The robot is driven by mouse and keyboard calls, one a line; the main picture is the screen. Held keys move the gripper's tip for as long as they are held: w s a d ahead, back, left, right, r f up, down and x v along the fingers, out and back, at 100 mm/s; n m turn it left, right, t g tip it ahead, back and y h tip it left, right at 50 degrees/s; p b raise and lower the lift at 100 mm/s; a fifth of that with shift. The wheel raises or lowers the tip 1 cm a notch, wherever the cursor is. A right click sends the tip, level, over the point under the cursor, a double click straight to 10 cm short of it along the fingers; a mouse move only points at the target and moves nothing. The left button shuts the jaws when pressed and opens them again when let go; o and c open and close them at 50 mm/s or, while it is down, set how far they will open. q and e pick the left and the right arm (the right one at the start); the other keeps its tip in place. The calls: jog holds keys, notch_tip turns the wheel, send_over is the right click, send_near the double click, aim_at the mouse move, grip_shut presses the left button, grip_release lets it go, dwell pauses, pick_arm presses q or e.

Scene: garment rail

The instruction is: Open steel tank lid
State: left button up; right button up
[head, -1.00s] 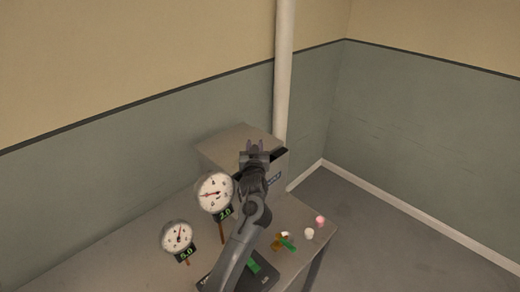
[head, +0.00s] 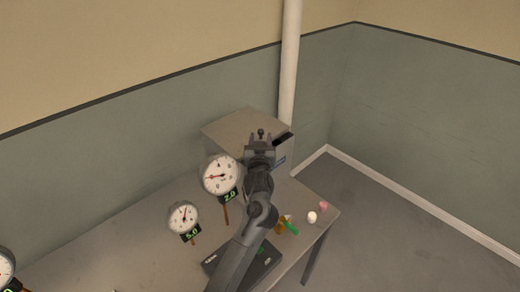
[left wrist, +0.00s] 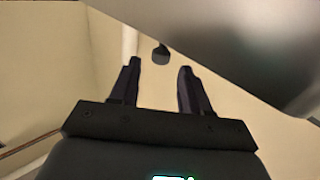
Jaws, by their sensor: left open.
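The steel tank (head: 228,128) is a grey box at the back of the table, with a flat top. My left gripper (head: 261,136) is open over its front edge and hides part of the top and front. A small dark knob (head: 261,131) shows between the fingertips in the head view. In the left wrist view the dark knob (left wrist: 160,53) sits just beyond the open, empty fingers (left wrist: 157,80), apart from them. A large grey surface (left wrist: 235,45), seemingly the tank's, fills the upper right there. My right gripper is not in view.
Round gauges on stands, such as one marked 2.0 (head: 219,175) and one marked 5.0 (head: 184,217), stand left of my arm. A dark scale (head: 262,262) and small coloured objects (head: 290,227) lie in front. A white pipe (head: 290,65) rises behind the tank.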

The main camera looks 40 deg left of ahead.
pick_arm(q)
jog(key=v, duration=0.5)
jog(key=shift+s+d, duration=0.2)
jog(key=shift+s, duration=0.15)
